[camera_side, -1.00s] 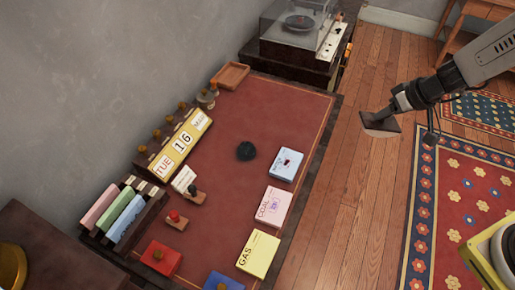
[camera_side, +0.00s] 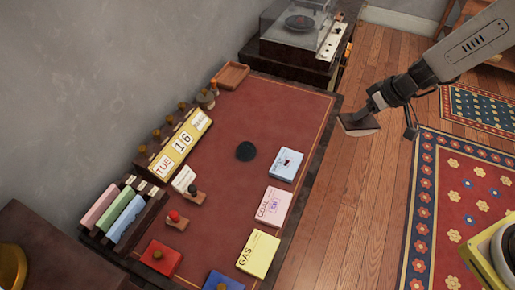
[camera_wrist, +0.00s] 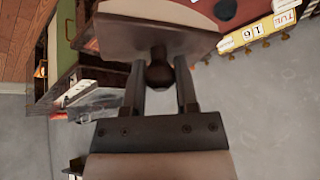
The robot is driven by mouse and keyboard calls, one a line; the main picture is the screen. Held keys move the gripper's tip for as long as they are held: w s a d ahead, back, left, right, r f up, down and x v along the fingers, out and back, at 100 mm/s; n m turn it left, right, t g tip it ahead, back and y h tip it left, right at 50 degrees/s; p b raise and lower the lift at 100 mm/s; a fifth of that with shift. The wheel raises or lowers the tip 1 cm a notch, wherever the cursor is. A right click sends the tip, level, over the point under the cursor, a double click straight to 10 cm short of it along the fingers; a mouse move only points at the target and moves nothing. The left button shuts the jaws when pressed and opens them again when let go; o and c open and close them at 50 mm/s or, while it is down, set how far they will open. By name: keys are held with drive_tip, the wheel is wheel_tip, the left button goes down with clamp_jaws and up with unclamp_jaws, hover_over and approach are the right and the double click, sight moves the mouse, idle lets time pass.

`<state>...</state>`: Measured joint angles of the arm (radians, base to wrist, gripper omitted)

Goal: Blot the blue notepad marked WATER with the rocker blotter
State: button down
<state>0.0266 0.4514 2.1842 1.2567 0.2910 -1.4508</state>
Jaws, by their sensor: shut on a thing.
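My gripper (camera_side: 374,104) is at the right of the side view, above the wooden floor beyond the desk's right edge. It is shut on the knob of the rocker blotter (camera_side: 359,123), which has a dark top and a pale curved underside. The wrist view shows the blotter (camera_wrist: 150,38) with its round knob between the two fingers (camera_wrist: 160,80). The light blue notepad (camera_side: 287,164) lies on the desk near its right edge, with a dark red mark on top. Its lettering is too small to read. The blotter is up and to the right of it, apart from it.
The red-topped desk (camera_side: 222,140) also bears a pink COAL pad (camera_side: 273,207), a yellow GAS pad (camera_side: 259,254), a dark round object (camera_side: 245,151) and a stamp with a red knob (camera_side: 176,219). A calendar block (camera_side: 180,143) stands at the back. A record player (camera_side: 298,35) is beyond.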

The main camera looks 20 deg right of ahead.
drive_tip(key=w+a+f+n+g, duration=0.1)
drive_tip(key=w+a+f+n, duration=0.2)
drive_tip(key=a, duration=0.5)
drive_tip(key=w+a+f+n, duration=0.3)
drive_tip(key=a+f+n, duration=0.1)
drive_tip(key=a, duration=0.4)
drive_tip(key=shift+w+a+f+g, duration=0.15)
drive_tip(key=shift+w+f+g, duration=0.05)
drive_tip(key=shift+f+g, duration=0.25)
drive_tip(key=shift+f, duration=0.2)
hover_over(290, 160)
drive_tip(key=a, duration=0.1)
drive_tip(key=shift+s+a+f, duration=0.1)
drive_tip(key=shift+f, duration=1.35)
drive_tip(key=shift+s+f, duration=0.1)
drive_tip(key=shift+f, duration=1.35)
drive_tip(key=shift+f, duration=0.45)
drive_tip(key=shift+y, duration=0.4)
drive_tip(key=shift+w+d+g+y, duration=0.2)
drive_tip(key=shift+d+g+y, duration=0.35)
drive_tip(key=shift+y, duration=0.35)
